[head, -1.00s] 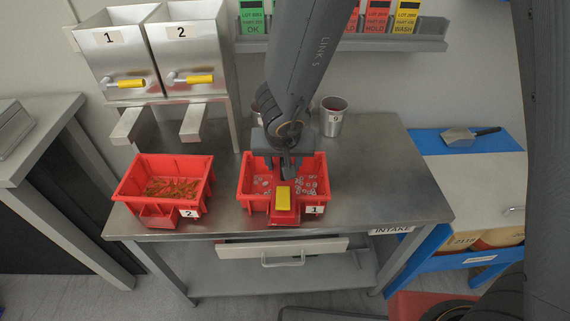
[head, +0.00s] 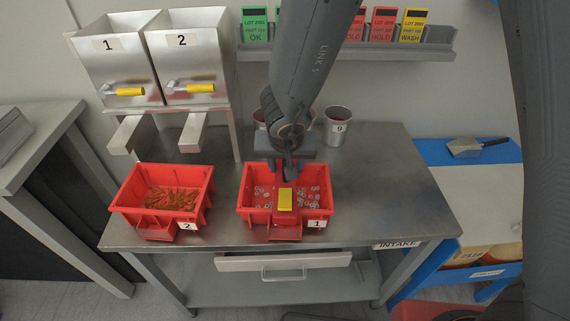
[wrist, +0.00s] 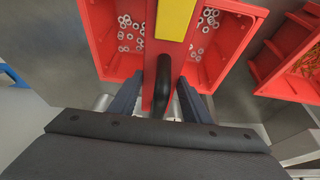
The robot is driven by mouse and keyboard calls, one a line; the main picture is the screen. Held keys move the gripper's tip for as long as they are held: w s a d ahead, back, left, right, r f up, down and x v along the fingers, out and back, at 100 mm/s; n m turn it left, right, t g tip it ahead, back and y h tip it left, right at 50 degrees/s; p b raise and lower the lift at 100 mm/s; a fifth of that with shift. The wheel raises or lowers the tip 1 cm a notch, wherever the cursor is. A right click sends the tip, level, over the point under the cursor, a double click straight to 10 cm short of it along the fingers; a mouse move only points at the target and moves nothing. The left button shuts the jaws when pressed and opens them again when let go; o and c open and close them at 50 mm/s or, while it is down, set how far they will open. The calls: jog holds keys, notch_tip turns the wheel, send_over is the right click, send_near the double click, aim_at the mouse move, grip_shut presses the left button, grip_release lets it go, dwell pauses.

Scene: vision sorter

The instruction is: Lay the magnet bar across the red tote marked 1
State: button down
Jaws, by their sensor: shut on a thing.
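The magnet bar is red with a yellow block (head: 285,199) on top and a black handle. In the wrist view its yellow part (wrist: 172,20) lies over the middle of the tote. My gripper (head: 289,170) is shut on the bar's black handle (wrist: 161,85), which stands between the two fingers. The red tote marked 1 (head: 244,200) stands on the steel table and holds grey washers or nuts. The bar lies front to back over the tote, between its left and right halves. I cannot tell whether it touches the rims.
A red tote marked 2 (head: 122,196) with orange-brown parts stands to the left. Two steel hoppers (head: 158,60) rise behind it. The table (head: 395,190) is clear on the right.

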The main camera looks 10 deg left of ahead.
aim_at(286, 162)
jog(key=c, duration=0.9)
grip_release()
jog(key=shift+s, duration=0.1)
jog(key=p+v, duration=0.5)
jog(key=v, duration=0.3)
jog(key=w+d+r+y, duration=0.25)
jog(key=d+r, duration=0.25)
jog(key=d, duration=0.4)
jog(key=s+d+r+g+h, duration=0.1)
jog(key=s+d, duration=0.1)
jog(key=d, duration=0.4)
jog(key=s+d+r+m+h, duration=0.1)
jog(key=s+d, duration=0.1)
jog(key=d, duration=0.4)
jog(key=s+d+g+h, duration=0.1)
jog(key=s+d, duration=0.2)
jog(key=d, duration=0.2)
notch_tip(286, 162, down, 11)
jog(key=g+b, duration=0.1)
jog(key=b, duration=0.9)
jog(key=shift+w+d+f, duration=0.15)
jog(key=shift+w+d, duration=0.1)
jog(key=shift+d, duration=0.1)
